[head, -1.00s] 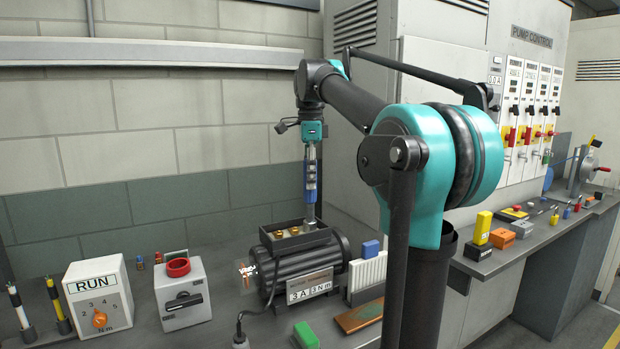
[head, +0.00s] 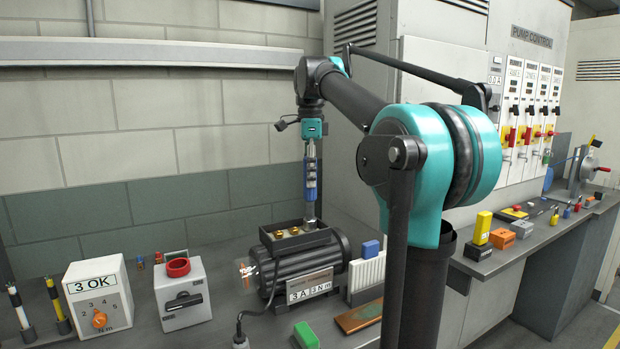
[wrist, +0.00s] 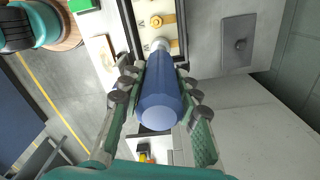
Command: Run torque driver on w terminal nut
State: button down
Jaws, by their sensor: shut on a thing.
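My gripper (head: 312,150) is shut on the blue torque driver (head: 311,181) and holds it upright, tip down, over the open terminal box (head: 284,245) on top of the motor (head: 300,268). The driver also shows in the wrist view (wrist: 159,100), between the green jaws. Its tip reaches the right end of the box, beside the brass terminal nuts (head: 278,234). In the wrist view one brass nut (wrist: 156,21) shows clear above the driver's far end. The nut under the driver is hidden. The torque controller (head: 97,297) reads "3 OK".
A grey switch box (head: 182,297) with a red button stands left of the motor. A green block (head: 306,335) and a copper-brown plate (head: 360,316) lie in front. The motor's plate (head: 310,289) reads "3 A 3 N m".

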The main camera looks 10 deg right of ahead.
jog(key=shift+r, duration=2.7)
